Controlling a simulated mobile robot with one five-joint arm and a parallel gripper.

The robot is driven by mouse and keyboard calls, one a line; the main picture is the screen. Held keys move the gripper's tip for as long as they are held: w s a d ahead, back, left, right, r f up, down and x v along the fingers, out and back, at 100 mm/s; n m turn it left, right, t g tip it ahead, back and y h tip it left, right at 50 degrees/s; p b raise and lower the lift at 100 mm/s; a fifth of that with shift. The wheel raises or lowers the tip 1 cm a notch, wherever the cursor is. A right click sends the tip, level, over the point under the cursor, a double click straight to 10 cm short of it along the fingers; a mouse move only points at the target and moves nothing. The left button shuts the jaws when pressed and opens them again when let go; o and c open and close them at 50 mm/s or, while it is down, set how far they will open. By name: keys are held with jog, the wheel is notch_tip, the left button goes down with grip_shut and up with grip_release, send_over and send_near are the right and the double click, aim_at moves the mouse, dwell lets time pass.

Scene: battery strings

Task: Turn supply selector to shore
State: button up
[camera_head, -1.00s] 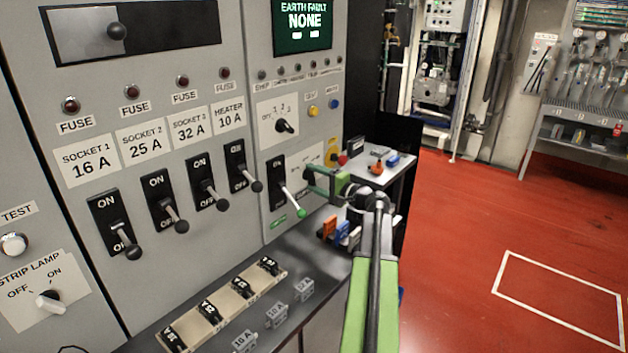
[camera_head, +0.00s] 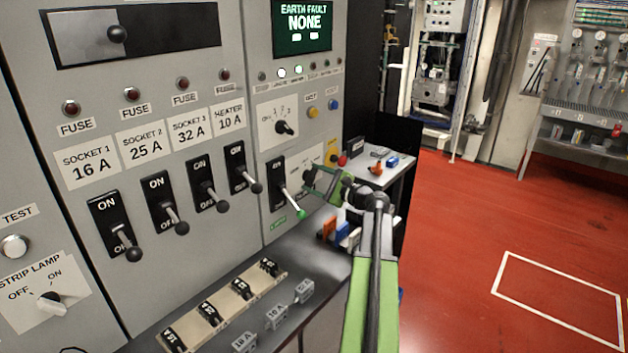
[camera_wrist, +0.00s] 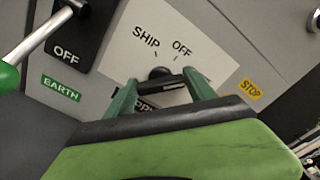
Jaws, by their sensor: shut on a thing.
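The supply selector is a dark knob (camera_wrist: 160,73) on a white plate marked SHIP and OFF in the wrist view. My gripper (camera_wrist: 162,82) is shut on this knob, with one green finger at each side. The fingers and wrist hide much of the knob and the lower plate, so its pointer and a shore mark cannot be read. In the head view the selector's white plate (camera_head: 307,160) is on the right-hand panel, and my gripper (camera_head: 309,180) reaches it from the right.
A lever with a green knob (camera_head: 300,214) stands close left of my gripper, above an EARTH label. A black-knobbed heater breaker (camera_head: 256,187) is further left. A yellow STOP label (camera_wrist: 250,90) is right of the selector. Below is a shelf with fuse blocks (camera_head: 240,288).

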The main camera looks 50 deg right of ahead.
jog(key=shift+m, duration=0.3)
dwell(0.4)
jog(key=o, duration=1.4)
jog(key=shift+s, duration=0.1)
jog(key=s, duration=0.5)
jog(key=s+d, duration=0.1)
jog(key=s, duration=1.1)
jog(key=shift+s+d, duration=0.1)
jog(key=shift+d, duration=0.15)
